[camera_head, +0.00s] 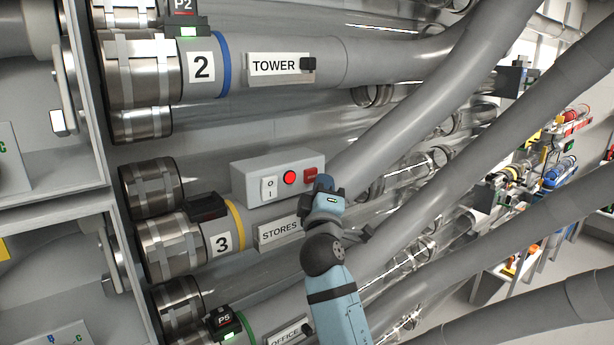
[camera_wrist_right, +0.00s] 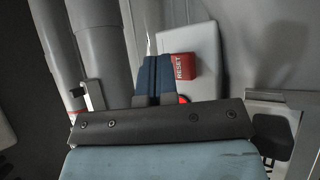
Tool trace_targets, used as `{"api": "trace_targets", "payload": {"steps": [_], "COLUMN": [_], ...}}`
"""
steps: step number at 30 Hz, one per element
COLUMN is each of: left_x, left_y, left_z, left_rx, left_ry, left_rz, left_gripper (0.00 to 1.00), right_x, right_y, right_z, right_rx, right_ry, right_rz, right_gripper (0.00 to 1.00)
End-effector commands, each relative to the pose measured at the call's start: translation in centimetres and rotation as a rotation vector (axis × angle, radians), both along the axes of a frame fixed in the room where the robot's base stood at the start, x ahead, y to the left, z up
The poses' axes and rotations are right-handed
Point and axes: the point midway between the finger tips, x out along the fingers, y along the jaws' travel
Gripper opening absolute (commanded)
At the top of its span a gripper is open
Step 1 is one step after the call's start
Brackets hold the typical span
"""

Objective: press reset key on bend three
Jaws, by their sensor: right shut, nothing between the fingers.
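A grey control box (camera_head: 262,172) sits on the tube marked 3, labelled STORES (camera_head: 279,233). Its face carries a white rocker switch (camera_head: 269,188), a round red light (camera_head: 290,177) and a red reset key (camera_head: 310,174). My right gripper (camera_head: 324,184) is shut and empty, just below the reset key in the head view. In the right wrist view the shut fingers (camera_wrist_right: 154,78) lie beside the red key marked RESET (camera_wrist_right: 182,67), over the box (camera_wrist_right: 190,45). I cannot tell whether they touch it. The left gripper is not in view.
Tube 2, labelled TOWER (camera_head: 274,65), runs above, and a tube labelled OFFICE (camera_head: 286,337) runs below. Large grey tubes (camera_head: 440,90) cross diagonally to the right of my right arm. Racks with coloured parts (camera_head: 560,165) stand at the far right.

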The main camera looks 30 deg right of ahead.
Motion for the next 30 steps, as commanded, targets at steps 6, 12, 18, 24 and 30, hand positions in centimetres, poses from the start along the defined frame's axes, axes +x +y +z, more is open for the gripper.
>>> {"api": "trace_targets", "payload": {"steps": [6, 12, 18, 24, 30], "left_x": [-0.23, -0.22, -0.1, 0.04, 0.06], "left_y": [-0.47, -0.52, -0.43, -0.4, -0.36], "left_z": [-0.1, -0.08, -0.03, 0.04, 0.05], "left_rx": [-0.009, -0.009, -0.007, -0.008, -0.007], "left_ry": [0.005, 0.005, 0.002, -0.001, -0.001], "left_rz": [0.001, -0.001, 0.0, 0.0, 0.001], "left_gripper": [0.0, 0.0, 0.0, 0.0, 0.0], "right_x": [0.0, 0.0, -0.01, -0.01, -0.01], "right_y": [-0.02, -0.01, -0.02, -0.02, -0.02], "right_z": [0.0, 0.0, 0.0, 0.0, 0.0], "right_rx": [0.0, 0.0, 0.0, 0.0, 0.0], "right_ry": [0.0, 0.0, 0.0, 0.0, 0.0], "right_rz": [0.0, 0.0, 0.0, 0.0, 0.0], "right_gripper": [0.0, 0.0, 0.0, 0.0, 0.0]}}
